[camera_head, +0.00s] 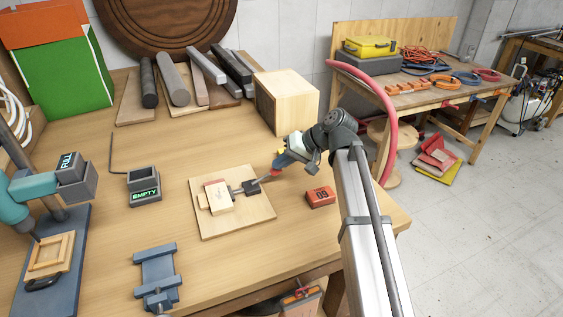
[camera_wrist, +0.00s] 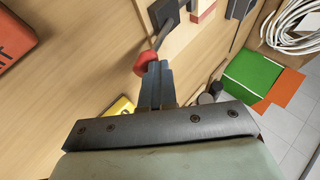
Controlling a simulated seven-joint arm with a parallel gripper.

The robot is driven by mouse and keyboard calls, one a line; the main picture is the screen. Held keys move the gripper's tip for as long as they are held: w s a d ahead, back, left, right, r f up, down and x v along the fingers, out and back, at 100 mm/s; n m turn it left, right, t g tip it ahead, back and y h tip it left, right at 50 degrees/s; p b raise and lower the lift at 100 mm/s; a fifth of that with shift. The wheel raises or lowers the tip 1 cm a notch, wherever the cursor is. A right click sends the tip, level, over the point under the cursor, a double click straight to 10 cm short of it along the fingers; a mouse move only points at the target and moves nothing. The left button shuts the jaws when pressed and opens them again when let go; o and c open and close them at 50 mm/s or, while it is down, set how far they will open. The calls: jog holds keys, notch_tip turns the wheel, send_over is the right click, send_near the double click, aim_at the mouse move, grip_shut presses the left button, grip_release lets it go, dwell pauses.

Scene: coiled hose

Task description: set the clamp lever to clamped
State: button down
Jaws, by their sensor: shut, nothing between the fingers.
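The toggle clamp's dark base (camera_head: 251,187) sits on a light wooden board (camera_head: 240,226), beside a pale wood block (camera_head: 219,198). Its lever (camera_head: 264,180) slants out to the right toward my gripper and ends in a red knob (camera_wrist: 146,63). The dark base also shows at the top of the wrist view (camera_wrist: 163,13). My gripper (camera_head: 279,165) is at the lever's outer end. In the wrist view its fingers (camera_wrist: 157,72) are shut with nothing between them, right beside the red knob. I cannot tell whether they touch it.
A red-orange box (camera_head: 320,197) lies just right of the board. A pale wooden box (camera_head: 286,101) stands behind. A small bin marked EMPTY (camera_head: 144,186) and a blue vise-like fixture (camera_head: 157,276) stand to the left. The table's right edge is near my arm.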

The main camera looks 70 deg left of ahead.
jog(key=s+r+v, duration=0.1)
jog(key=s+v, duration=0.1)
jog(key=v, duration=1)
jog(key=shift+r, duration=0.45)
jog(key=shift+w+a, duration=0.1)
jog(key=shift+w, duration=0.05)
